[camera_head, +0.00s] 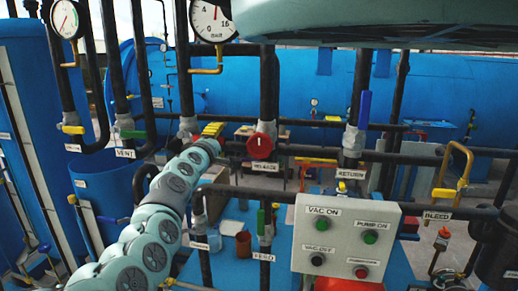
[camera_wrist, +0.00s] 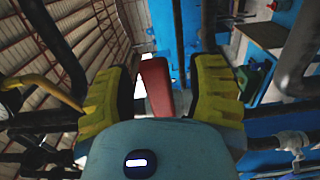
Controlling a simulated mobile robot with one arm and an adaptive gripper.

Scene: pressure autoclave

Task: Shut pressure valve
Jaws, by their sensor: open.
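No label reading "pressure" can be made out. My gripper (camera_head: 212,130) reaches in among the pipes, left of the round red valve knob (camera_head: 260,146). In the wrist view my gripper (camera_wrist: 162,80) is open, with its yellow pads apart. A red lever-like handle (camera_wrist: 155,86) shows between the pads, with gaps on both sides. I cannot tell how deep it sits between them. In the head view my arm and gripper hide what lies directly in front of the pads. A grey valve body (camera_head: 188,125) stands just left of the gripper.
A blue-handled valve (camera_head: 363,110) stands above the "RETURN" label. A grey control box (camera_head: 345,243) with buttons is at lower right. Dial gauges (camera_head: 213,21) hang above. Black pipes cross close around my arm. A yellow bent pipe (camera_head: 455,170) is at right.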

